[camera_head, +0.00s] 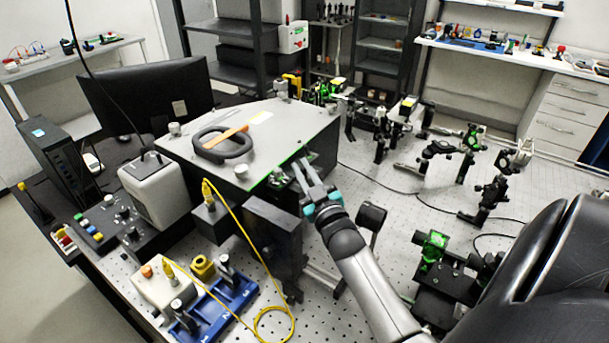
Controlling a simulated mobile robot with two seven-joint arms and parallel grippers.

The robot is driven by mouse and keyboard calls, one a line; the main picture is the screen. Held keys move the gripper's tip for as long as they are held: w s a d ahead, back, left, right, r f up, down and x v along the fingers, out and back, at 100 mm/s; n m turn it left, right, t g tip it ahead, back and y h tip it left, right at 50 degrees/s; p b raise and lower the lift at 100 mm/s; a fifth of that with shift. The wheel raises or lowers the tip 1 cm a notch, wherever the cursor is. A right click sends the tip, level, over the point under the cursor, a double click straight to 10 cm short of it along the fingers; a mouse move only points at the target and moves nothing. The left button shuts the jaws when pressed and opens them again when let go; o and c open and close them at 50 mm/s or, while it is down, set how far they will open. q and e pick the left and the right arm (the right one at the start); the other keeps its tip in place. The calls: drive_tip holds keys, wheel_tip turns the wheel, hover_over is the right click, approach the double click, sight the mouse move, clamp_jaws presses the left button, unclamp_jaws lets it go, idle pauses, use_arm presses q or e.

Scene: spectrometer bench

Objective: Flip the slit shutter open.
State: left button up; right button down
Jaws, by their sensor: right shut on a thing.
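The spectrometer is the large grey flat-topped box (290,120) in the middle of the bench. My right gripper (301,168), with its teal collar, reaches up from below to the front right side of this box. Its fingers are shut on a small part there, which I take for the slit shutter; the fingers mostly hide it. I cannot tell whether the shutter stands open or closed. A green-edged fitting shows just left of the fingers. My left gripper is not in view.
A black ring with an orange strip (223,141) lies on the box. A black block (274,233) stands close left of my right wrist. A yellow cable (244,245) loops at the front, near a blue tray (240,292). Optics mounts stand to the right on the perforated bench.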

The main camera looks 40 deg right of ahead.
idle(0.3)
drive_tip(key=c, duration=0.9)
unclamp_jaws()
drive_tip(key=shift+o, duration=0.2)
drive_tip(key=v, duration=1.5)
drive_tip(key=shift+s+b, duration=0.15)
drive_tip(key=shift+b, duration=0.2)
drive_tip(key=shift+a, duration=0.1)
